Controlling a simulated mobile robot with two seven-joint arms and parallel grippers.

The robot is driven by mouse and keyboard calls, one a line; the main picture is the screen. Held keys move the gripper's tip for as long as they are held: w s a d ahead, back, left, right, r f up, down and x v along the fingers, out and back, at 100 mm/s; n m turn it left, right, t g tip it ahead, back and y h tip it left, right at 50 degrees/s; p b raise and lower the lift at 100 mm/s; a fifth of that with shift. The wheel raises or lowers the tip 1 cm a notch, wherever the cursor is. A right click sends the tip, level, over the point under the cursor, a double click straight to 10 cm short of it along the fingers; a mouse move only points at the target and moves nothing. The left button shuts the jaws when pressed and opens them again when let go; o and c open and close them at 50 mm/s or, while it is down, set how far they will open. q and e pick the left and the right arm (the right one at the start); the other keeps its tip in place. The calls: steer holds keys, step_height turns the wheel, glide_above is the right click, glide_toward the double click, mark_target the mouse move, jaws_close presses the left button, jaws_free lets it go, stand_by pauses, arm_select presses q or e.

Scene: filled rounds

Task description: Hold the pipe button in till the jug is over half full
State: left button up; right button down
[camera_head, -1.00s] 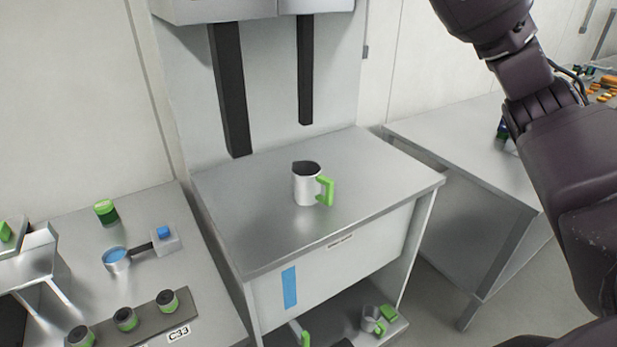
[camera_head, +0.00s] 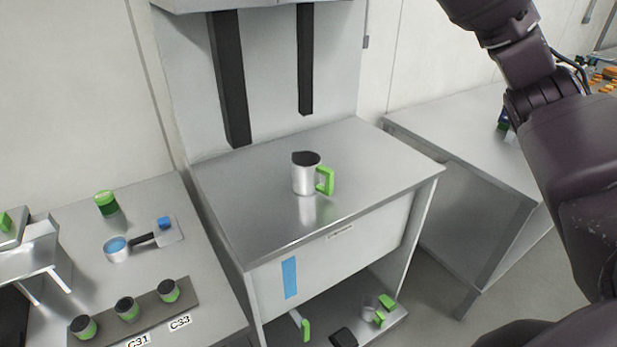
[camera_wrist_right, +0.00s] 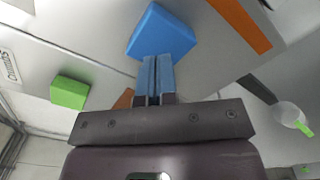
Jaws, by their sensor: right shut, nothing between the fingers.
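The jug (camera_head: 305,178), steel with a green handle, stands upright on the metal counter (camera_head: 250,235). Its mouth is dark inside, and I cannot tell how full it is. It stands below the shorter dark pipe (camera_head: 305,70), with a gap between. No stream is clear to see. In the right wrist view a blue button-like block (camera_wrist_right: 160,32) is just beyond the tips of my right gripper (camera_wrist_right: 158,62), which is shut and empty. The tips overlap its edge in the picture; I cannot tell whether they press it. My left gripper is not in view.
A longer dark pipe (camera_head: 230,85) hangs to the left. A side table (camera_head: 150,220) holds a green-lidded jar (camera_head: 106,203), a small pan (camera_head: 117,248) and a rack of cups (camera_head: 127,308). A green block (camera_wrist_right: 70,92) and an orange strip (camera_wrist_right: 240,25) flank the blue block.

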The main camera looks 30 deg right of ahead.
steer(key=shift+w+a+p, duration=0.1)
steer(key=shift+w+p, duration=0.4)
steer(key=shift+w, duration=1.45)
stand_by(6.0)
